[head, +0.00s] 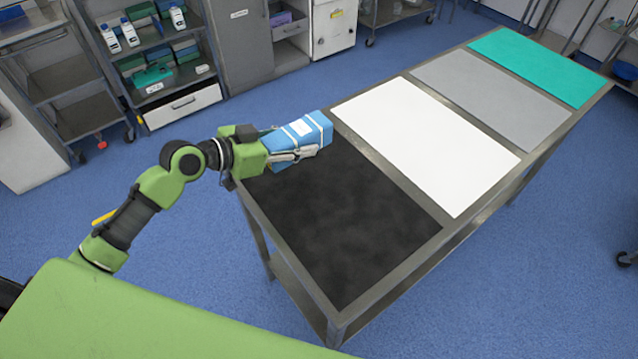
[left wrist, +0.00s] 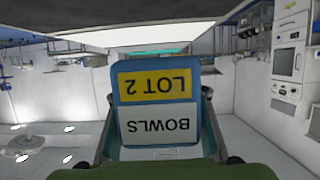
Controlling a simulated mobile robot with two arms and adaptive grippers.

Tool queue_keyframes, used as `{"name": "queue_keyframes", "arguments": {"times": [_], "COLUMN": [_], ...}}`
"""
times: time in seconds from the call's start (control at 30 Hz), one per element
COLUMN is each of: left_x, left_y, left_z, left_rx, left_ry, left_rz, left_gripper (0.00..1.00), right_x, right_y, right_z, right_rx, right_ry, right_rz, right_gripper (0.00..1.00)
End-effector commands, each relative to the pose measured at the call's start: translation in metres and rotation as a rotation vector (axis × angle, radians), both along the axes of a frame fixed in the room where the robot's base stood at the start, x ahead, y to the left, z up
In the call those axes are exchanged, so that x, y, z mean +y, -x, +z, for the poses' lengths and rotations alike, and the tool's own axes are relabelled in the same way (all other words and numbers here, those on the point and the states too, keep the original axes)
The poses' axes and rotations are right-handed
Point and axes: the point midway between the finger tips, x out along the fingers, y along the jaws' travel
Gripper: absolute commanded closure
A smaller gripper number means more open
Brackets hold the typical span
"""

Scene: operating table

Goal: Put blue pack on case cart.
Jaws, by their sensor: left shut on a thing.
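The blue pack (head: 311,131) is a blue wrapped block with white bands. My left gripper (head: 295,152) is shut on it and holds it over the far left corner of the metal table with coloured mats (head: 452,226). In the left wrist view the pack (left wrist: 158,112) shows a label reading "LOT 2" and "BOWLS", upside down, between the fingers. I cannot tell for sure from the head view how high it is above the black mat (head: 345,215). My right gripper is not in view. No thing is marked as the case cart.
The table top also has a white mat (head: 425,140), a grey mat (head: 490,98) and a teal mat (head: 540,65), all bare. Shelves (head: 150,60) with bottles and boxes stand at the back left. Blue floor (head: 200,250) lies around the table.

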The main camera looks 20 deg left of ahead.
Motion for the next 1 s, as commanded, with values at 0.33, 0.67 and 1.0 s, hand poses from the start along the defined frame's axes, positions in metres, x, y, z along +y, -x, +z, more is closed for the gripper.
{"name": "queue_keyframes", "arguments": {"times": [0.33,0.67,1.0], "left_x": [-0.049,-0.060,-0.060], "left_y": [0.037,0.046,0.045], "left_z": [-0.050,-0.082,-0.100], "left_rx": [0.001,0.002,-0.004], "left_ry": [0.004,0.001,0.000], "left_rz": [0.002,0.002,0.001], "left_gripper": [0.87,0.87,0.87], "right_x": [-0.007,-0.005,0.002], "right_y": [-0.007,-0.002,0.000], "right_z": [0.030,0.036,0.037], "right_rx": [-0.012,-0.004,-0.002], "right_ry": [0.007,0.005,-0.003], "right_rz": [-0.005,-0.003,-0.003], "right_gripper": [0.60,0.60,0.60]}}
